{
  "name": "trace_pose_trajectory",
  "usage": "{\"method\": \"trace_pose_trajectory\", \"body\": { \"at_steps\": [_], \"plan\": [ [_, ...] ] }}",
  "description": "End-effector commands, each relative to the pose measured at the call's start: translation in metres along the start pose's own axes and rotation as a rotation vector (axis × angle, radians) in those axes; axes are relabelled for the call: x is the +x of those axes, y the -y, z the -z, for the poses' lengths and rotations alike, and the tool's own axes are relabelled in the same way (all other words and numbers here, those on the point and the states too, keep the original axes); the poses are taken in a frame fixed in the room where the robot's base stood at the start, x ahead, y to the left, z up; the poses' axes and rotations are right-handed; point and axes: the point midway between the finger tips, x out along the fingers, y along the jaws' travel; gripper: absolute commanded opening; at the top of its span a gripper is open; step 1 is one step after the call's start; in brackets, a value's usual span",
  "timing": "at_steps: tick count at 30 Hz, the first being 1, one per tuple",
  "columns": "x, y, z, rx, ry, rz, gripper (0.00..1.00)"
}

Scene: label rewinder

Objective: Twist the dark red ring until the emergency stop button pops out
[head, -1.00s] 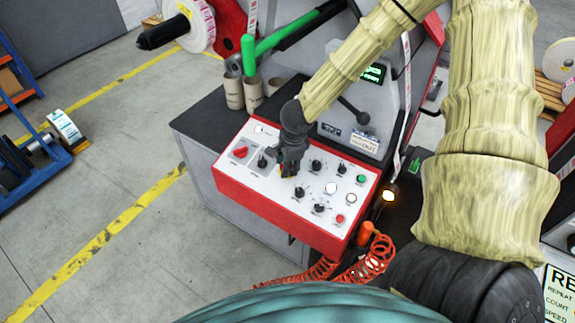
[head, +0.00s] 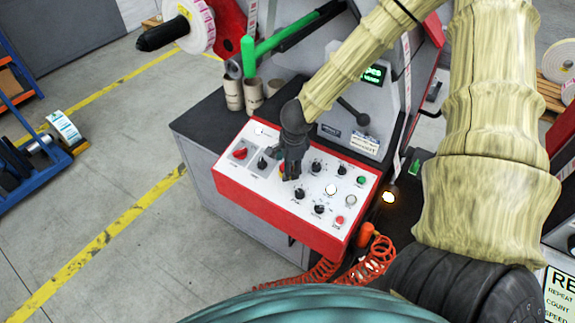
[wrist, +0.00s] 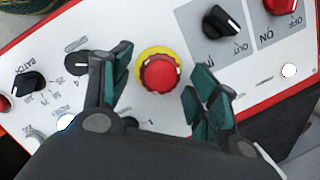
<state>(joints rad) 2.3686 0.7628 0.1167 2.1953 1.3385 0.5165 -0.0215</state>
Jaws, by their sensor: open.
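The emergency stop button, with its dark red ring and red cap (wrist: 160,74), sits on a yellow disc (wrist: 146,53) on the control panel. In the wrist view it lies between the two fingers of my gripper (wrist: 158,88), with a gap on either side. The fingers are open and do not appear to touch it. In the head view my gripper (head: 291,172) is over the middle of the panel and hides most of the button; only a bit of yellow shows beside the fingers.
The white panel (head: 225,172) in its red box carries several black knobs, a red switch (head: 240,153), a green button (head: 361,180) and lamps. Cardboard cores (head: 233,95) stand behind it. A coiled orange hose (head: 372,262) hangs at the front right.

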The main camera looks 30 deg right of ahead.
Motion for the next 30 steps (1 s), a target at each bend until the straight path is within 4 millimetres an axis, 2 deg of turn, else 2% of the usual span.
{"method": "trace_pose_trajectory", "body": {
  "at_steps": [30],
  "plan": [
    [-0.103, 0.001, 0.000, 0.001, 0.001, 0.002, 0.60]
  ]
}}
